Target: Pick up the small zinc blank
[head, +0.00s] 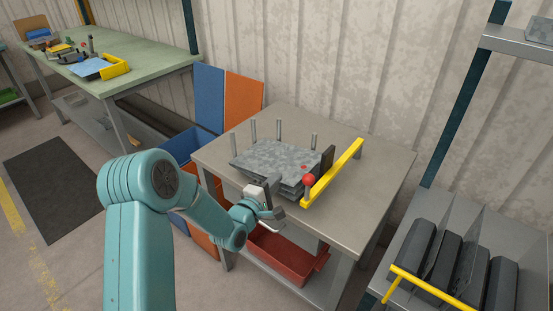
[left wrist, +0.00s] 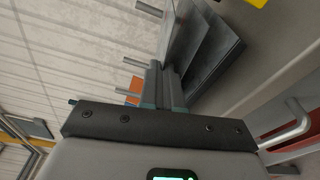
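A stack of grey mottled zinc blanks (head: 272,157) lies on the work table in the head view, its sheets slightly fanned out. The top sheet also shows in the left wrist view (left wrist: 182,32), set apart from the sheets below it. My left gripper (head: 274,190) is at the front edge of the stack. In the left wrist view its fingers (left wrist: 164,84) are close together, with the top blank's edge running in between them. The blank's part inside the fingers is hidden. My right gripper is in neither view.
Upright pins (head: 315,141) stand behind the stack. A yellow bar (head: 334,173) and a red ball knob (head: 309,180) stand close at its right. The grey table (head: 371,190) is bare at the right. A red bin (head: 289,257) sits below.

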